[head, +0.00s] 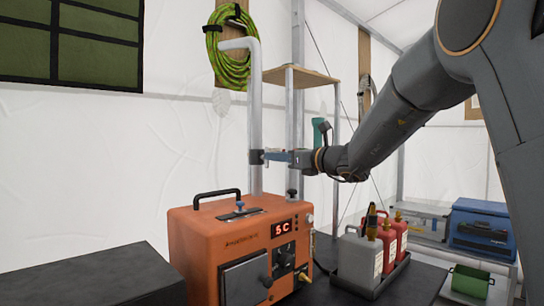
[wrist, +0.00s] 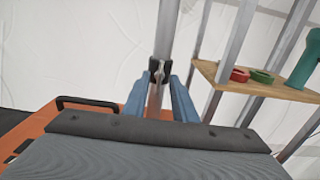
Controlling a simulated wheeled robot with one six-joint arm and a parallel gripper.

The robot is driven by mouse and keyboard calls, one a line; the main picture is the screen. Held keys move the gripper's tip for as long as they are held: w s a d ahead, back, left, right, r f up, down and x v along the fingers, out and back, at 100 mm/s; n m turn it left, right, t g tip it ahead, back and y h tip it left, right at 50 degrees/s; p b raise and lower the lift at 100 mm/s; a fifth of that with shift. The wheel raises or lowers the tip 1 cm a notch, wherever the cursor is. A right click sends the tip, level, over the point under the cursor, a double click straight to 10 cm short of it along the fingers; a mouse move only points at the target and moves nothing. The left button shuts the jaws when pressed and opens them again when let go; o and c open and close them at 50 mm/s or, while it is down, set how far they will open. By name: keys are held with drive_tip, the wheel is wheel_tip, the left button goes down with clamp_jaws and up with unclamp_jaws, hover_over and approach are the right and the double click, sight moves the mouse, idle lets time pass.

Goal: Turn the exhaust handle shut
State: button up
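The exhaust pipe (head: 254,95) rises behind the orange machine and bends over at its top. A dark collar (head: 256,157) sits on the pipe at mid-height. In the wrist view the collar (wrist: 168,68) carries a small metal handle (wrist: 158,71), seen nearly end-on. My gripper (head: 268,156) reaches in from the right at the collar's height. In the wrist view its two blue fingers (wrist: 155,88) stand apart, one on each side of the pipe and just below the handle in the picture. I cannot tell whether either finger touches the handle.
The orange machine (head: 240,245) with a black carry handle stands below. A wooden shelf (head: 300,76) is behind my gripper; it holds a teal tool (wrist: 304,60) and red and green rings. Red canisters (head: 388,240) stand in a black tray at right. A green hose (head: 228,60) hangs behind the pipe.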

drive_tip(key=x, duration=0.3)
drive_tip(key=shift+w+a, duration=0.1)
drive_tip(key=shift+w, duration=0.05)
clamp_jaws()
